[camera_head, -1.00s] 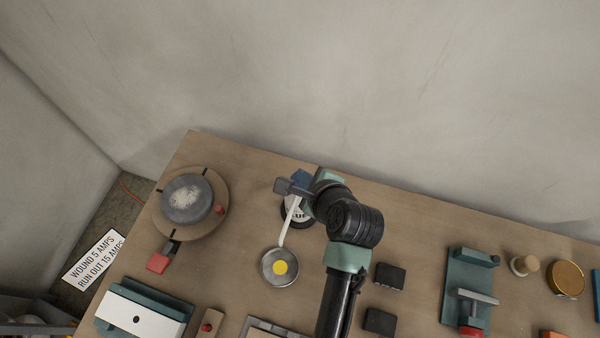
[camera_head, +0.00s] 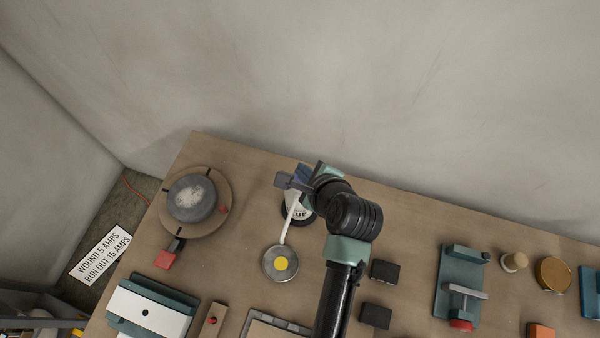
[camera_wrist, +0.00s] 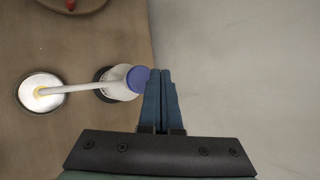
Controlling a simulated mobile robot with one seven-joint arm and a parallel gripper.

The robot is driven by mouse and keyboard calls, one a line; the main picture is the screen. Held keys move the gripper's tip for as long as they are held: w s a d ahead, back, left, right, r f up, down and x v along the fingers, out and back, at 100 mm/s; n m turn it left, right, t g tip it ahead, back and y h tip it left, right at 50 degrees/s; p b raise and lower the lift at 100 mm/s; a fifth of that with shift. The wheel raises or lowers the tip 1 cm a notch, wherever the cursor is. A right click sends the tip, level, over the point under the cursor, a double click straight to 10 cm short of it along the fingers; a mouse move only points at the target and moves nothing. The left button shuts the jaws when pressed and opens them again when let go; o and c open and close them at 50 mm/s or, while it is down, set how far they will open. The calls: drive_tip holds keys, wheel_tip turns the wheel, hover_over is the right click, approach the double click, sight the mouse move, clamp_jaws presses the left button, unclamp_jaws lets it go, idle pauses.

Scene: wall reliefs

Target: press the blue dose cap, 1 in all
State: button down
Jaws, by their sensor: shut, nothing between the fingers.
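The blue dose cap (camera_wrist: 138,79) tops a white bottle (camera_wrist: 119,84) in the wrist view. A long white spout runs from it to a round dish with a yellow centre (camera_wrist: 42,92). In the head view the bottle (camera_head: 298,212) is partly covered by my arm, and I cannot clearly make out the cap there. My gripper (camera_wrist: 160,72) is shut and empty. In the wrist view its blue fingertips appear just right of the cap, close beside or overlapping its edge; I cannot tell whether they touch.
The bench (camera_head: 240,165) ends at a plain wall behind the bottle. A round turntable (camera_head: 192,198) stands left and two black blocks (camera_head: 384,272) lie right of my arm. A teal press (camera_head: 461,285) stands farther right. Bare bench surrounds the dish (camera_head: 281,263).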

drive_tip(key=shift+r+p, duration=1.75)
drive_tip(key=shift+r, duration=0.15)
drive_tip(key=shift+f, duration=0.1)
